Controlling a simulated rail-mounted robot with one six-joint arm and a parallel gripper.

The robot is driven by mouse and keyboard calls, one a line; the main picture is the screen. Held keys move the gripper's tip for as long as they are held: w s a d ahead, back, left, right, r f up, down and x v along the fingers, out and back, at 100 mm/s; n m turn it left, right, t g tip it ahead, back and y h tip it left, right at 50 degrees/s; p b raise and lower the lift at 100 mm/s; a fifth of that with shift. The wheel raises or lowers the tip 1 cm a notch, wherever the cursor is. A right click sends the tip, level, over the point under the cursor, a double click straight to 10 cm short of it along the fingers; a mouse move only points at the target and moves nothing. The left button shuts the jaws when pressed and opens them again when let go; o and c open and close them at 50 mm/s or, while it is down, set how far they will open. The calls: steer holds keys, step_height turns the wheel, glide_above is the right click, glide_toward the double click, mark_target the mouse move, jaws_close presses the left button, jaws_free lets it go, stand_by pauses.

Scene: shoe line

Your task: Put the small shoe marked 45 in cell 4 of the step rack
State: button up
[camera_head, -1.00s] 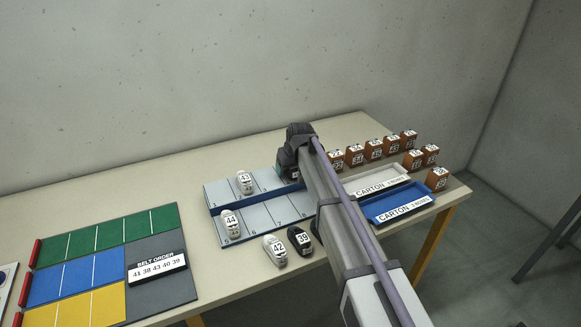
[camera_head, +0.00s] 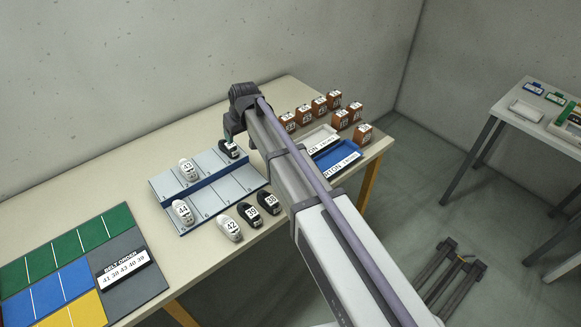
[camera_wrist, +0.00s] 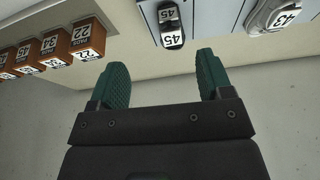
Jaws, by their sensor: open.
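The small black-and-white shoe marked 45 (camera_wrist: 172,25) stands in the right-end cell of the back row of the step rack (camera_head: 221,188). It also shows in the head view (camera_head: 229,149); the number of its cell cannot be read. My gripper (camera_wrist: 162,62) is open and empty, with its green fingers apart and clear of the shoe. In the head view the gripper is mostly hidden behind my arm, close to the rack's back right end.
White shoes 43 (camera_head: 188,169) and 44 (camera_head: 182,212) stand on the rack. White shoe 42 (camera_head: 229,228), black shoe 39 (camera_head: 250,215) and another black shoe (camera_head: 268,202) stand in front. Cartons (camera_head: 334,98) and the blue tray (camera_head: 335,160) lie right.

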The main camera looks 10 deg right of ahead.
steer(key=s+d+m+g, duration=0.1)
steer(key=s+d, duration=0.5)
steer(key=s, duration=0.3)
steer(key=s+d+m+g+h, duration=0.1)
steer(key=s+d+m, duration=0.1)
steer(key=s+d, duration=0.4)
steer(key=s+d+f+m+g, duration=0.1)
steer(key=s+d, duration=0.5)
steer(key=s, duration=0.7)
steer(key=shift+s+d+m+g+h, duration=0.15)
steer(key=shift+s+m+g+h, duration=0.2)
steer(key=shift+m, duration=0.25)
